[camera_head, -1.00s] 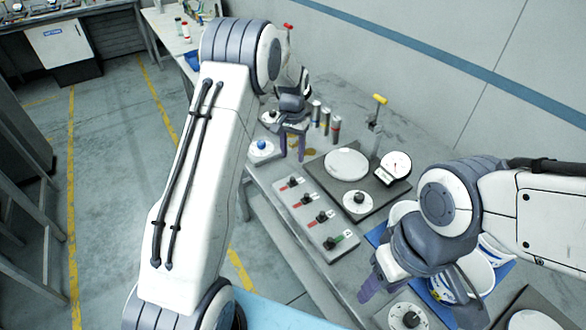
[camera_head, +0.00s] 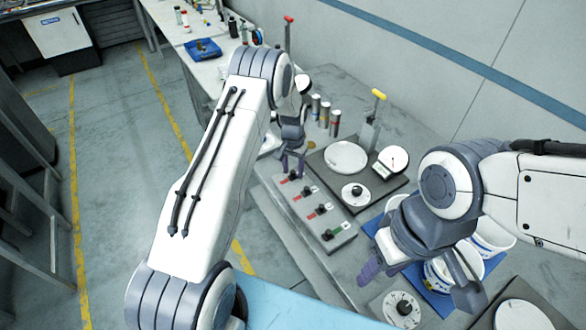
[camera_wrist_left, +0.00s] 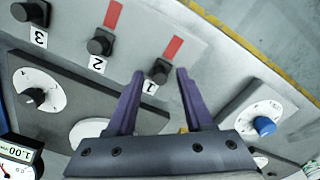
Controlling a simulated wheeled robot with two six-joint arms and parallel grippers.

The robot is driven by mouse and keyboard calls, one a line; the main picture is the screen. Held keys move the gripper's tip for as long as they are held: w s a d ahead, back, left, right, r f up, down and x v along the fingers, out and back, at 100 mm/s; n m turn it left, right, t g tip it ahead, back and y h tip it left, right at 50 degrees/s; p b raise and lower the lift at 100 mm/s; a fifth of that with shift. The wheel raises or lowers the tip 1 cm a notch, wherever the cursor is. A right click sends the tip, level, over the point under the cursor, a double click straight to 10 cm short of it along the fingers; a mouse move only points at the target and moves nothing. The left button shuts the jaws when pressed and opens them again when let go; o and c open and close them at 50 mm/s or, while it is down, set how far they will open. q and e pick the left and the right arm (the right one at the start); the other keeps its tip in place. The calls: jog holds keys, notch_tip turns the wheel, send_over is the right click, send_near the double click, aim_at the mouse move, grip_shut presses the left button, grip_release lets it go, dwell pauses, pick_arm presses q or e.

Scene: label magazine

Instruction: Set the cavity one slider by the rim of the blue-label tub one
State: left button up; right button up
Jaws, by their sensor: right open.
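The cavity one slider (camera_wrist_left: 160,70) is a black knob by the label "1" and a red strip on a grey panel. It also shows as the far knob (camera_head: 293,175) in the head view. My left gripper (camera_head: 292,172) is at that end of the panel. In the left wrist view its purple fingers (camera_wrist_left: 160,76) are apart, with the knob between their tips; contact cannot be told. White tubs with blue marks (camera_head: 492,236) stand on a blue mat, partly hidden by my right gripper (camera_head: 420,286), which is open above them. Which tub is tub one cannot be told.
Sliders two (camera_wrist_left: 100,41) and three (camera_wrist_left: 32,12) sit along the same panel (camera_head: 338,240). A dial with a blue knob (camera_wrist_left: 265,126) is close beside the left gripper. A plate and gauge stand (camera_head: 372,190) and several upright cylinders (camera_head: 324,114) lie beyond.

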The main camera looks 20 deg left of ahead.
pick_arm(q)
grip_shut()
dwell(1.3)
